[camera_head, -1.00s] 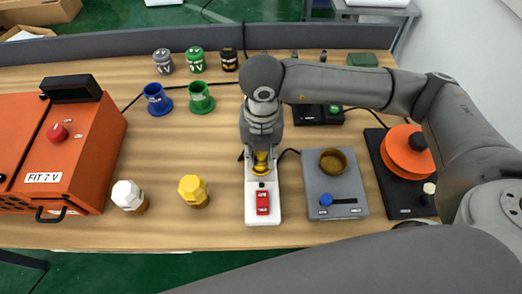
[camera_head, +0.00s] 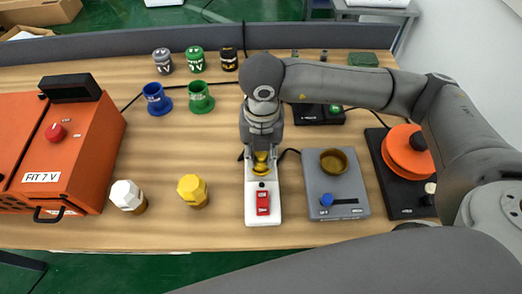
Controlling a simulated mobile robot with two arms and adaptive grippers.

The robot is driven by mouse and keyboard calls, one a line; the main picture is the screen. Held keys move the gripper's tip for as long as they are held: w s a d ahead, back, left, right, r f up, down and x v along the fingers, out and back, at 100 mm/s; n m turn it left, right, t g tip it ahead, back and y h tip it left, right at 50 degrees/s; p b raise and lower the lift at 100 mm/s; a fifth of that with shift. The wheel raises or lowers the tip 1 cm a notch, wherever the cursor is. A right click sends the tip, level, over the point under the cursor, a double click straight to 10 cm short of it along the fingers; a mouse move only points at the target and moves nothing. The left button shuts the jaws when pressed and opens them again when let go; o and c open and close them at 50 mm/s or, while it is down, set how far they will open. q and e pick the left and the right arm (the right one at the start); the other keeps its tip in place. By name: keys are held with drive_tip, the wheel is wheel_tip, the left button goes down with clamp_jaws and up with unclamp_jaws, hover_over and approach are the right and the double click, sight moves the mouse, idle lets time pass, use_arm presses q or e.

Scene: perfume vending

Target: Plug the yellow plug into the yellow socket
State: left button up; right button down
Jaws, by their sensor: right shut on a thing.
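My right gripper (camera_head: 261,158) points down over the far end of a white power strip (camera_head: 262,214) near the middle of the table. It is shut on a yellow plug (camera_head: 261,169), of which a small part shows between the fingers. The plug is at the far part of the strip, beyond its red switch (camera_head: 263,202). The gripper hides the far end of the strip, and I cannot make out a yellow socket or tell how deep the plug sits. My left gripper is not in view.
Yellow (camera_head: 193,191) and white (camera_head: 128,196) capped bottles stand left of the strip. An orange machine (camera_head: 75,160) is at the far left. A grey box with a brass cup (camera_head: 333,162) stands close on the right. Blue (camera_head: 157,104) and green (camera_head: 201,103) cups stand farther back.

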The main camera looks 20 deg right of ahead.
drive_tip(key=c, duration=1.1)
unclamp_jaws()
drive_tip(key=o, duration=0.5)
drive_tip(key=shift+r, duration=0.1)
drive_tip(key=shift+r+p, duration=1.85)
drive_tip(key=shift+r, duration=1.6)
